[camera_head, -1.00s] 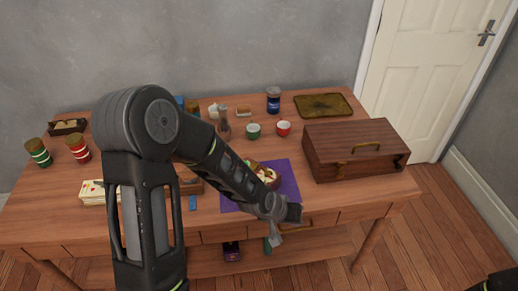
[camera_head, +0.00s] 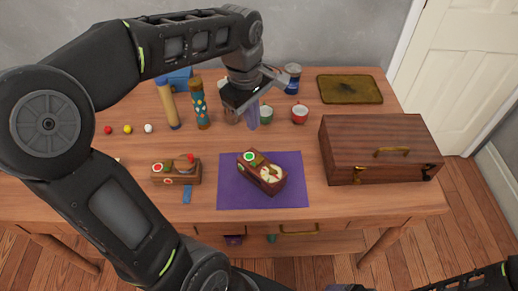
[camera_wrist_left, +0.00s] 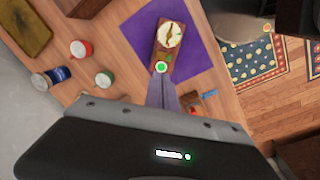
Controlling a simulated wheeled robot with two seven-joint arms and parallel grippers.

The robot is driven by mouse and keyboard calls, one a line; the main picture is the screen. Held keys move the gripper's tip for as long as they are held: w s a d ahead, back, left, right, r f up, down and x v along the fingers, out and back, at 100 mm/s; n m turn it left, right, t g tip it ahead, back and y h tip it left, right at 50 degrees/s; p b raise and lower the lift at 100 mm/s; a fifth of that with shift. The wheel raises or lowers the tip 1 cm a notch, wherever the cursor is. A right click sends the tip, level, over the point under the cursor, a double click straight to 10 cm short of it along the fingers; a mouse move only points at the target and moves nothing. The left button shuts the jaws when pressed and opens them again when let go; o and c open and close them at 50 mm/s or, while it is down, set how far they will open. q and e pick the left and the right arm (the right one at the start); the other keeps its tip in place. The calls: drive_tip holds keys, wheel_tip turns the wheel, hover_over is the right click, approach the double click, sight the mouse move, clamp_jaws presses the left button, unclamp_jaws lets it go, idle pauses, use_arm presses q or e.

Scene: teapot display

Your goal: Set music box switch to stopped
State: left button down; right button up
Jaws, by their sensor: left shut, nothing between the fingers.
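A small wooden box (camera_head: 262,174) with a green round spot, a red mark and a pale round disc on top lies turned on the purple mat (camera_head: 290,194). It looks like the music box; which part is its switch I cannot tell. In the left wrist view the box (camera_wrist_left: 169,40) has its green spot just beyond my fingertips. My left gripper (camera_head: 253,122) is shut and empty, pointing down above the table behind the mat, apart from the box. The left wrist view shows its fingers (camera_wrist_left: 162,92) together. My right gripper is not in view.
A similar wooden box (camera_head: 178,172) with a red spot stands left of the mat. A large wooden case (camera_head: 375,135) stands at right. A green cup (camera_head: 266,113), a red cup (camera_head: 299,113), a blue jar (camera_head: 291,80) and patterned tubes (camera_head: 200,104) stand near my gripper.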

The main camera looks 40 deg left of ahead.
sight(259, 158)
use_arm(q)
drive_tip(key=shift+f, duration=0.1)
drive_tip(key=f, duration=0.4)
drive_tip(key=w+f, duration=0.1)
drive_tip(key=f, duration=0.8)
drive_tip(key=shift+w+d+f+p, duration=0.1)
drive_tip(key=shift+w+f+p, duration=0.2)
drive_tip(key=shift+w, duration=0.05)
drive_tip(key=shift+f, duration=0.1)
